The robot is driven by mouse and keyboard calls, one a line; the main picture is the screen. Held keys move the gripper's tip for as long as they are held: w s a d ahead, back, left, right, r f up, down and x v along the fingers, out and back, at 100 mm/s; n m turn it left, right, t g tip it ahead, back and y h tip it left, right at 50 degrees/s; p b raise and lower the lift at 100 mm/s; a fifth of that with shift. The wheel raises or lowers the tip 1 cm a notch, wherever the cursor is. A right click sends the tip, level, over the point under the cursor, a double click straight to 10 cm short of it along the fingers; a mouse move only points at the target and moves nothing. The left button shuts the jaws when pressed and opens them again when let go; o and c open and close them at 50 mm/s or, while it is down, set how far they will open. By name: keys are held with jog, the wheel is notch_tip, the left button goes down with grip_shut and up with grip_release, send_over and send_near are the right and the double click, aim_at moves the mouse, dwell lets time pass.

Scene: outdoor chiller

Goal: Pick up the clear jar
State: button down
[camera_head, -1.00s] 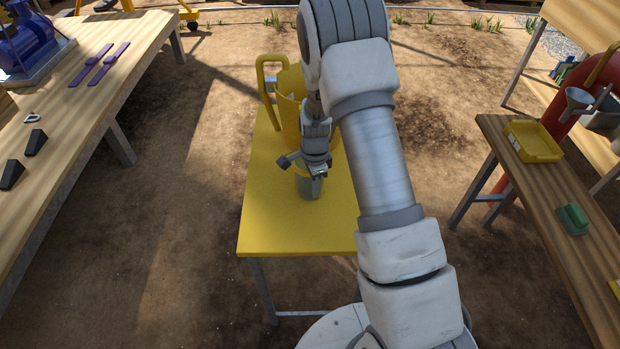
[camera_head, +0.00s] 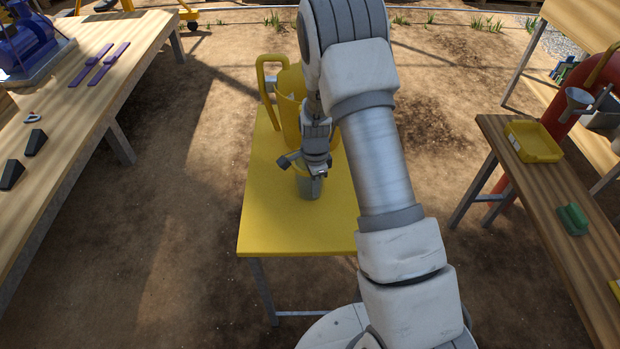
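The clear jar (camera_head: 309,189) stands on the yellow table (camera_head: 280,225), a greyish see-through cylinder below my gripper. My gripper (camera_head: 312,172) points down at the jar's top, and its fingers overlap the rim in this view. The gripper body hides much of the upper jar. I cannot tell whether the fingers are open or closed on it.
A large yellow pitcher (camera_head: 288,107) with a tall handle stands right behind my gripper on the same table. The table's front left is bare. A wooden bench (camera_head: 75,125) is at left; another bench (camera_head: 545,190) at right holds a yellow tray (camera_head: 534,143).

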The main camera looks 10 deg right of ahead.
jog(key=shift+r, duration=0.15)
dwell(0.4)
notch_tip(320, 180, up, 4)
jog(key=shift+w+f, duration=0.1)
jog(key=s+d+r, duration=0.5)
jog(key=d+r, duration=0.2)
jog(key=d, duration=0.3)
jog(key=shift+s+d+b, duration=0.2)
jog(key=shift+d+b, duration=0.05)
jog(key=shift+b, duration=0.15)
dwell(1.4)
